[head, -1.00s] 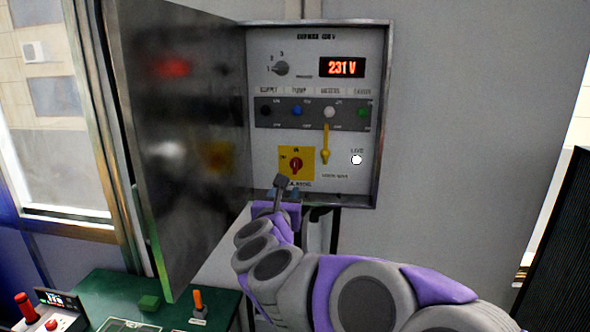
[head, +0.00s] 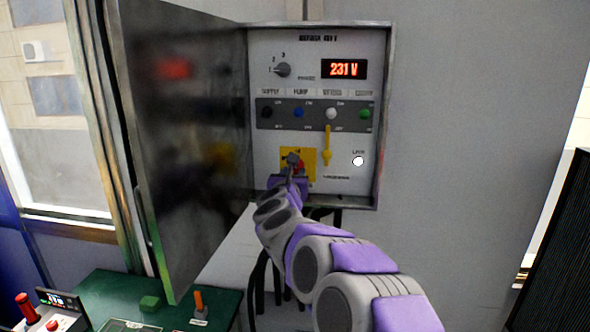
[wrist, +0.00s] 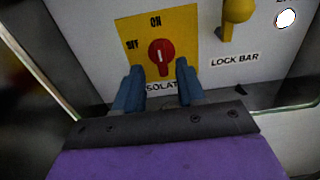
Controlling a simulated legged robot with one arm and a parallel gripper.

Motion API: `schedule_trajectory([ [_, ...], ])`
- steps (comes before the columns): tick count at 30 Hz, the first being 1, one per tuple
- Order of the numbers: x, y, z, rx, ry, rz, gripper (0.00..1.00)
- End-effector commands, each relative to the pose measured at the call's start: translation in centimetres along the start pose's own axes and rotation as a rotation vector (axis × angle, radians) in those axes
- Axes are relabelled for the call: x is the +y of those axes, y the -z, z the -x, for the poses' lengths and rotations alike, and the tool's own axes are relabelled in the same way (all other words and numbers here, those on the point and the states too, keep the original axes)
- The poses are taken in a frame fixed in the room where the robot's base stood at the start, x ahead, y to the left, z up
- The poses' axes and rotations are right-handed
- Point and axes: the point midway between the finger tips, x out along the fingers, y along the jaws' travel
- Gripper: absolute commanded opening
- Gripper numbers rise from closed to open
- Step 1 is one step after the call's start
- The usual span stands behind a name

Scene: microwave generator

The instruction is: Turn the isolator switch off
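The isolator switch (wrist: 161,57) is a red rotary knob on a yellow plate (wrist: 183,23) marked ON at the top and OFF at the left. Its white line stands about upright, toward ON. In the head view the yellow plate (head: 312,157) is partly hidden by my arm. My gripper (wrist: 156,74) is open in the wrist view, with one blue finger to each side of the knob's lower part. I cannot tell whether the fingers touch it. In the head view my gripper (head: 293,160) is in front of the plate.
The yellow lock bar (head: 327,145) hangs just right of the isolator. The open cabinet door (head: 190,150) stands to the left. A row of coloured knobs, a phase selector (head: 283,70) and a 231 V display (head: 344,69) are above. A green console (head: 110,293) is below left.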

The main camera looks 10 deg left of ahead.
Motion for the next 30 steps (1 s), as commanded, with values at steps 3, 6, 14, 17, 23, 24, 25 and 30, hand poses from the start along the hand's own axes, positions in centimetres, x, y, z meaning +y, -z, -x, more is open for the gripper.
schedule_trajectory([
  [3,-0.1,0.0,-1.6,-0.001,0.003,0.001,0.39],
  [6,0.0,-0.1,-2.5,0.0,0.0,0.001,0.39],
  [14,-0.1,0.0,-3.8,-0.001,0.001,0.0,0.39],
  [17,-0.1,0.0,-3.9,-0.001,0.0,0.0,0.39],
  [23,-0.1,0.0,-3.9,-0.001,0.0,-0.001,0.39],
  [24,-0.1,0.0,-3.9,-0.001,0.0,-0.001,0.37],
  [25,-0.1,0.0,-3.9,-0.001,0.0,-0.001,0.35],
  [30,-0.1,0.0,-3.9,-0.001,0.0,-0.001,0.18],
])
